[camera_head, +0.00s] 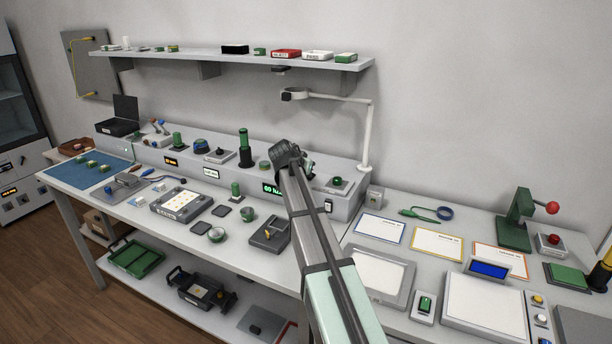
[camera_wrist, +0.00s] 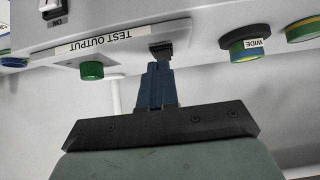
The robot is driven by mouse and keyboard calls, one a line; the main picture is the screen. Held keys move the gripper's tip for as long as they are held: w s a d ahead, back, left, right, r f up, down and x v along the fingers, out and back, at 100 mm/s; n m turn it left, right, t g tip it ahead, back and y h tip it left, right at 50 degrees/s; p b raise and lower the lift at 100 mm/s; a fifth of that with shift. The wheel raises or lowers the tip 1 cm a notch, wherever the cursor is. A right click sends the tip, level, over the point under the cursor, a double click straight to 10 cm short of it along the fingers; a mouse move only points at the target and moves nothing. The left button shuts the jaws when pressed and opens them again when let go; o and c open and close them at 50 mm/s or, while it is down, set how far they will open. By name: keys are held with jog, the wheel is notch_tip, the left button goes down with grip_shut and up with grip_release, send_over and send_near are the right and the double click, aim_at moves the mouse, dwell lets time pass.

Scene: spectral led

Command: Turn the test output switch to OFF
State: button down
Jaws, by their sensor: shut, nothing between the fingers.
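The white TEST OUTPUT label (camera_wrist: 95,39) shows upside down on the grey console in the wrist view. A small black switch piece (camera_wrist: 161,50) sits at one end of the label, just past my fingertips. A green knob or lamp (camera_wrist: 92,70) is at the label's other side; it seems to be the green cap (camera_head: 337,182) in the head view. My gripper (camera_wrist: 157,68) is shut and empty, its dark blue fingers together close to the black piece. I cannot tell whether they touch it or which position it is in. In the head view my arm hides the fingertips.
A white lamp arm (camera_head: 370,130) stands behind the console. Cards and devices cover the bench (camera_head: 395,206).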

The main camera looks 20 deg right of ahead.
jog(key=r, duration=0.2)
jog(key=shift+s+a+r, duration=0.15)
jog(key=shift+a+r, duration=0.05)
jog(key=shift+r, duration=0.1)
jog(key=v, duration=1)
jog(key=shift+s+a, duration=0.2)
jog(key=shift+s, duration=0.05)
